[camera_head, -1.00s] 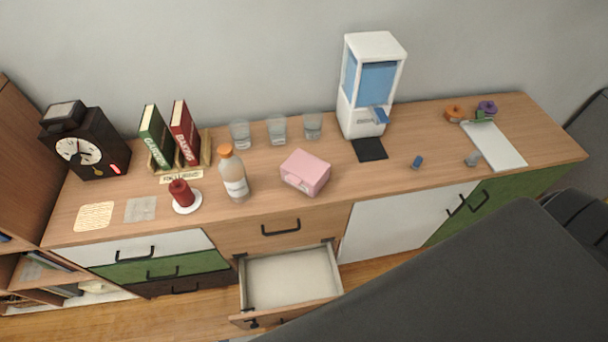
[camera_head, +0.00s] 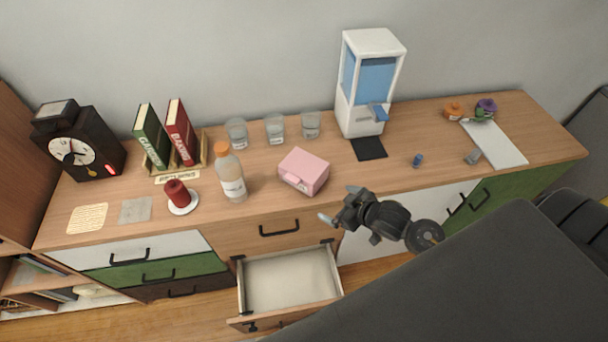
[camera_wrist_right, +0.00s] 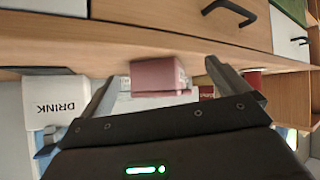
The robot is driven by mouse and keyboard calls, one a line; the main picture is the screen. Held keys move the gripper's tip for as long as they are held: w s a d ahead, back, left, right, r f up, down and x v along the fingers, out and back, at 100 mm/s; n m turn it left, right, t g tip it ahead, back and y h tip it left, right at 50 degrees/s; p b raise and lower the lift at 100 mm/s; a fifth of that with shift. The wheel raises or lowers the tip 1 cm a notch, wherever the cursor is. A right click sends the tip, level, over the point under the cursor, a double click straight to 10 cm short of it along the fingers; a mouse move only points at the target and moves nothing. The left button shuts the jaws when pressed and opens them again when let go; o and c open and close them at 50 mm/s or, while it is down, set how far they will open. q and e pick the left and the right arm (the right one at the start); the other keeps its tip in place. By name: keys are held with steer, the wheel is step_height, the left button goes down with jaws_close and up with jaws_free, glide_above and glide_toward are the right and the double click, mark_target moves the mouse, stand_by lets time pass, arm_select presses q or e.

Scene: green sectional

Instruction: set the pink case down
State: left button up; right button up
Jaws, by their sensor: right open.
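The pink case (camera_head: 304,171) sits closed on the wooden cabinet top, near its front edge, right of the orange-capped bottle. My right gripper (camera_head: 338,204) is open and empty, in front of the cabinet's front edge, below and right of the case in the head view. In the right wrist view the case (camera_wrist_right: 158,76) shows beyond and between the two open fingers (camera_wrist_right: 160,80), with no visible contact. My left gripper is in neither view.
An open, empty drawer (camera_head: 290,281) juts out below the case. The bottle (camera_head: 231,175) stands left of the case, with several glasses (camera_head: 275,128) behind. A white dispenser (camera_head: 370,85) with a black mat (camera_head: 369,148) stands to the right. A small blue item (camera_head: 417,160) lies farther right.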

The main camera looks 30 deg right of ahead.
mark_target(322, 176)
steer(key=w+y, duration=0.1)
steer(key=w+d+r+t+y, duration=0.1)
steer(key=w, duration=0.1)
steer(key=w+d+r+n+y, duration=0.1)
steer(key=shift+w+r, duration=0.25)
steer(key=shift+w, duration=0.05)
steer(key=shift+w+d+r+n+t+y, duration=0.2)
steer(key=shift+w+r+n+t+y, duration=0.15)
steer(key=shift+r+y, duration=0.25)
steer(key=x, duration=0.5)
steer(key=shift+w+a+f+p, duration=0.2)
steer(key=shift+w+f+p, duration=0.05)
steer(key=shift+p, duration=0.15)
steer(key=shift+w+a, duration=0.15)
steer(key=shift+w, duration=0.05)
steer(key=x, duration=0.1)
steer(key=p+x, duration=0.1)
steer(key=x, duration=0.1)
steer(key=shift+w+f, duration=0.2)
steer(key=shift+f, duration=0.15)
steer(key=shift+w+a+f, duration=0.25)
steer(key=shift+w+a, duration=0.05)
steer(key=shift+w, duration=0.1)
steer(key=c, duration=0.8)
steer(key=shift+c, duration=0.2)
